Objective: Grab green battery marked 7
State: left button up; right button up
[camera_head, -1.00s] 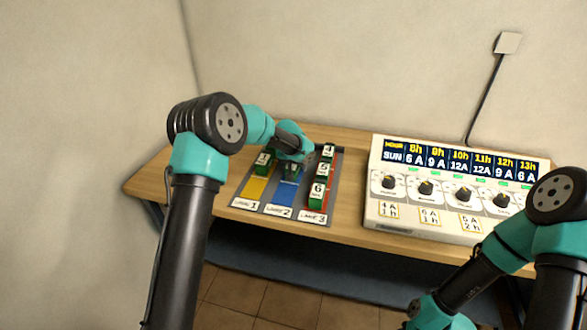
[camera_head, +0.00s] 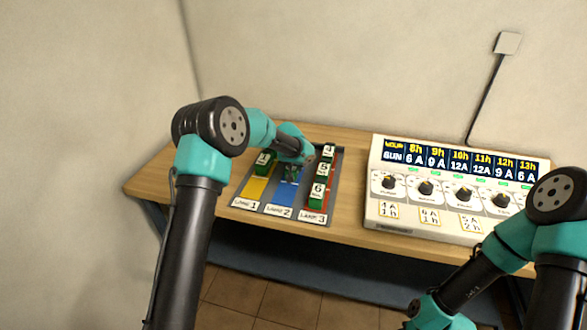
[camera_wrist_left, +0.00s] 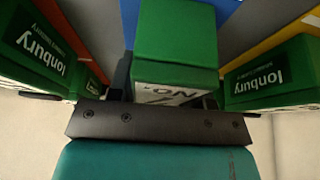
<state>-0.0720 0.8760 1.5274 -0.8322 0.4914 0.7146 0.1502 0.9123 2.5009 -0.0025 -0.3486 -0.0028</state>
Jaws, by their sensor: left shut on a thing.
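A green battery (camera_wrist_left: 176,38) stands in the middle of the left wrist view, over the blue lane. Its white label reads "NO." with a digit partly hidden by my gripper, so I cannot read the number for certain. In the head view this battery (camera_head: 291,172) is in the blue lane, mostly hidden under my left wrist. My left gripper (camera_head: 292,166) points down there and is shut on it; its dark palm (camera_wrist_left: 160,122) shows in the wrist view. My right gripper is out of view.
A green battery (camera_head: 263,160) stands in the yellow lane. The red lane holds green batteries marked 5 (camera_head: 322,171) and 6 (camera_head: 317,197), and another (camera_head: 328,152) behind. A white control panel (camera_head: 455,185) with knobs stands to the right on the wooden table (camera_head: 150,187).

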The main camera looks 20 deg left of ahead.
pick_arm(q)
jog(key=c, duration=0.7)
jog(key=shift+r, duration=0.1)
jog(key=shift+r, duration=0.15)
jog(key=shift+r, duration=1.4)
jog(key=shift+s+r, duration=0.1)
jog(key=shift+r, duration=0.2)
jog(key=s+d, duration=0.1)
jog(key=s, duration=0.4)
jog(key=s+d, duration=0.2)
jog(key=s, duration=0.3)
jog(key=s+d+r, duration=0.1)
jog(key=s, duration=0.4)
jog(key=shift+s+d+r, duration=0.1)
jog(key=shift+d, duration=0.1)
